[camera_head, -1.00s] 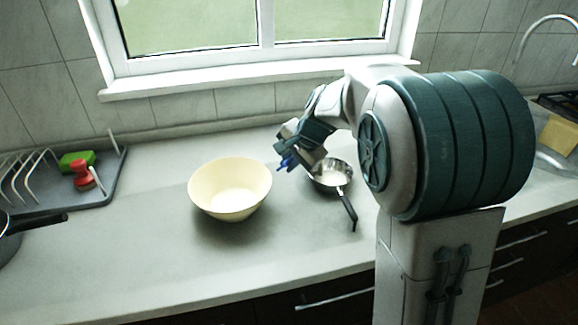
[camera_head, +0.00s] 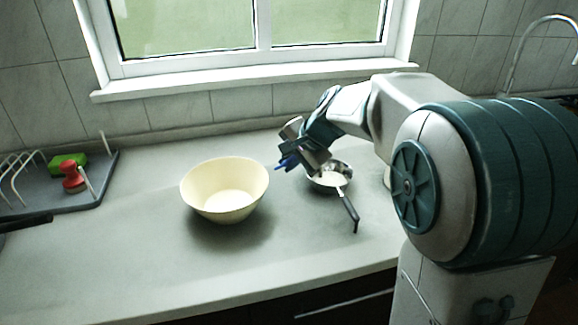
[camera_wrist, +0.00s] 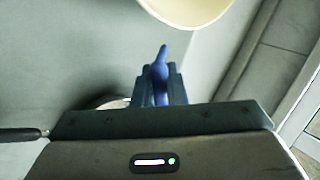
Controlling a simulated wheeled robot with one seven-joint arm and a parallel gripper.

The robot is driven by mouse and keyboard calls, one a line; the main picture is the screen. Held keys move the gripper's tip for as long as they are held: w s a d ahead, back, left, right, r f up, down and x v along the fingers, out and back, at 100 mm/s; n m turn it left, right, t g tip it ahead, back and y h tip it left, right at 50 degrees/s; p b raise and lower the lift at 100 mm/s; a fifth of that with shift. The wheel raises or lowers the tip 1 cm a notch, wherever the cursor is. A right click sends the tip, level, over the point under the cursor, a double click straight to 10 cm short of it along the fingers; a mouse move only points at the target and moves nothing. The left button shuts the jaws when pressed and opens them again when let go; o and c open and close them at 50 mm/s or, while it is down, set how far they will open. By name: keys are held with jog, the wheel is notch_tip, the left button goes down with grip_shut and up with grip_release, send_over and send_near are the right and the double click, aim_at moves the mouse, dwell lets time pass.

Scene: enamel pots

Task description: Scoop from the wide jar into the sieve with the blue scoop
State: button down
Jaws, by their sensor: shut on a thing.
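The blue scoop (camera_head: 287,162) is held in my gripper (camera_head: 296,152); only a small part shows. In the wrist view, the scoop's blue tip (camera_wrist: 161,68) sticks out from between the shut fingers (camera_wrist: 159,90). A wide cream vessel (camera_head: 225,204), which fits the wide jar best, stands upright on the counter, left of my gripper. Its rim also shows at the top of the wrist view (camera_wrist: 188,18). The metal sieve (camera_head: 343,169), with a dark handle (camera_head: 349,208) pointing toward the front, sits just right of and below my gripper. Pale material shows inside it.
A grey drying tray (camera_head: 98,186) at the left holds a rack, a green sponge (camera_head: 68,161) and a red-handled tool (camera_head: 72,177). A dark handle (camera_head: 25,222) reaches in at the left edge. The counter (camera_head: 130,265) in front is clear. A window stands behind.

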jog(key=shift+s+d+r+t+y+b, duration=0.2)
jog(key=shift+t+y+b, duration=0.7)
jog(key=shift+b, duration=3.25)
jog(key=shift+s+d+f+t+y+b, duration=0.2)
jog(key=shift+t+y+b, duration=0.65)
jog(key=shift+b, duration=3.3)
jog(key=shift+s+d+r+t+y+b, duration=0.2)
jog(key=shift+s+d+t+y+b, duration=0.5)
jog(key=shift+b, duration=2.45)
jog(key=shift+s+d+t+y+b, duration=0.25)
jog(key=shift+t+y+b, duration=0.55)
jog(key=shift+b, duration=3.15)
jog(key=shift+s+d+r+t+y, duration=0.1)
jog(key=shift+r+t+y, duration=0.15)
jog(key=shift+t+y, duration=0.15)
jog(key=shift+s+d+r+t+y, duration=0.15)
jog(key=shift+r+t+y, duration=0.4)
jog(key=shift+r+t, duration=0.2)
jog(key=p, duration=0.3)
jog(key=shift+r+g, duration=0.3)
